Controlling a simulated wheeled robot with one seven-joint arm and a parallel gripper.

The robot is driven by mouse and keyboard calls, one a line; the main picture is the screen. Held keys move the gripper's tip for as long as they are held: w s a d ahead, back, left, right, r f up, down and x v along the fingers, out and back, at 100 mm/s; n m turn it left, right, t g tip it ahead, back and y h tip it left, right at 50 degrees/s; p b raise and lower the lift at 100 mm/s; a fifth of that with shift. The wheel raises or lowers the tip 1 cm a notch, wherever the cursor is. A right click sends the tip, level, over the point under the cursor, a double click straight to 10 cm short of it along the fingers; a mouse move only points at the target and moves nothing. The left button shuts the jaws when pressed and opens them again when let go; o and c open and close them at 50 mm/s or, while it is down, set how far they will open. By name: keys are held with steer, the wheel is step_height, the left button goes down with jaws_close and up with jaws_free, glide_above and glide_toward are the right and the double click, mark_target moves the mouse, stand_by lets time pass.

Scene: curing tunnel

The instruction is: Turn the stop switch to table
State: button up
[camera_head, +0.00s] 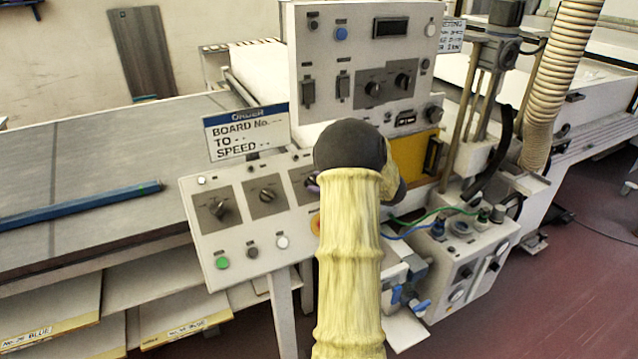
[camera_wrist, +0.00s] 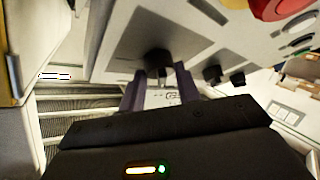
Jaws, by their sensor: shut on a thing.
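The stop switch is a black rotary knob (camera_wrist: 157,60) on a grey plate, the rightmost of three on the sloping white control panel (camera_head: 262,240). In the head view my arm hides the knob, and only part of its grey plate (camera_head: 301,176) shows. My gripper (camera_wrist: 160,80) has its two purple fingers on either side of the knob and is shut on it. In the head view only a bit of a purple finger (camera_head: 313,183) shows beside my dark wrist. The plate lettering is too small to read, so I cannot tell which position the knob points to.
Two similar knobs, a left one (camera_head: 220,208) and a middle one (camera_head: 265,195), sit on the same panel. Below are a green button (camera_head: 222,262) and a white button (camera_head: 282,242). A red button (camera_wrist: 278,8) is close by. An order sign (camera_head: 247,134) stands behind the panel.

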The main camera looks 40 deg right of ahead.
steer(key=n+g, duration=0.1)
steer(key=n+y+p, duration=0.1)
steer(key=n, duration=0.1)
steer(key=n+g+p, duration=0.1)
steer(key=n, duration=0.1)
steer(key=shift+w+d+r+g+y, duration=0.2)
steer(key=shift+r+g+y, duration=0.1)
steer(key=shift+y, duration=0.1)
steer(key=shift+n+g+p, duration=0.55)
steer(key=shift+n+g, duration=0.05)
steer(key=shift+n, duration=0.5)
steer(key=o, duration=1)
steer(key=b+v, duration=0.1)
steer(key=v, duration=0.7)
steer(key=b+v, duration=0.1)
steer(key=v, duration=0.8)
steer(key=shift+d+r, duration=0.1)
steer(key=shift+d, duration=0.2)
